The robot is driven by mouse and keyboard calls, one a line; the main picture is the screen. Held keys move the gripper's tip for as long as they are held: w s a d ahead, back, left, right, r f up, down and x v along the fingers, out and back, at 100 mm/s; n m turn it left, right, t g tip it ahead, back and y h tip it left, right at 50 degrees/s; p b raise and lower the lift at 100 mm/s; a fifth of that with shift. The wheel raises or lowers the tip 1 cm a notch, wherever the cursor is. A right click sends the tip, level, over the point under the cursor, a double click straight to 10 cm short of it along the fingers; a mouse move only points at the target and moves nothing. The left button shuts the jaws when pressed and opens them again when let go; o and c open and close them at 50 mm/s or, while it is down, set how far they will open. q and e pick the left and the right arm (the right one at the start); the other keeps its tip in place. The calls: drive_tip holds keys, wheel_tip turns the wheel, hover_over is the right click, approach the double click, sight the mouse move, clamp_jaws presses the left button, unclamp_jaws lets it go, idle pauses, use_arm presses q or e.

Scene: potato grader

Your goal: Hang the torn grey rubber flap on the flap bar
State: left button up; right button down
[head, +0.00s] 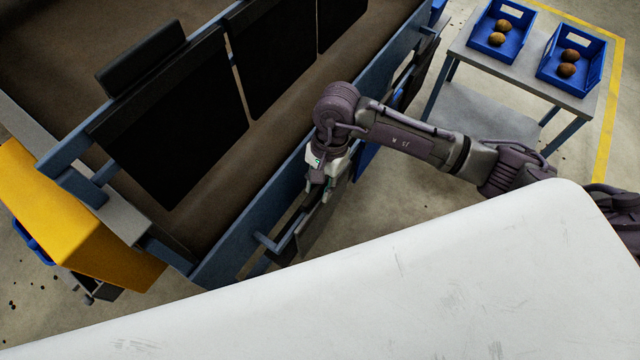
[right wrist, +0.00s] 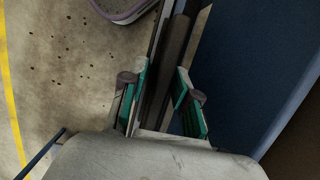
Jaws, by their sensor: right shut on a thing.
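My right gripper (head: 322,188) is beside the blue side rail of the grader, pointing down. It is shut on a dark grey flap (head: 316,228), which hangs below the fingers outside the rail. In the right wrist view my right gripper (right wrist: 160,98) has its green-padded fingers on either side of a dark strip (right wrist: 172,60), the flap's top edge. Any tear is not visible. A short grey bar (head: 288,234) on a blue bracket stands out from the rail close to the flap; I cannot tell whether they touch. My left gripper is not in view.
Large black flaps (head: 175,120) hang across the grader's brown bed. The blue side rail (head: 240,235) runs along it. A grey table (head: 520,75) with blue crates (head: 504,28) of potatoes stands at upper right. A yellow housing (head: 70,215) is at left.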

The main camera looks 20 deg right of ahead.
drive_tip(key=c, duration=0.8)
unclamp_jaws()
drive_tip(key=v, duration=1.2)
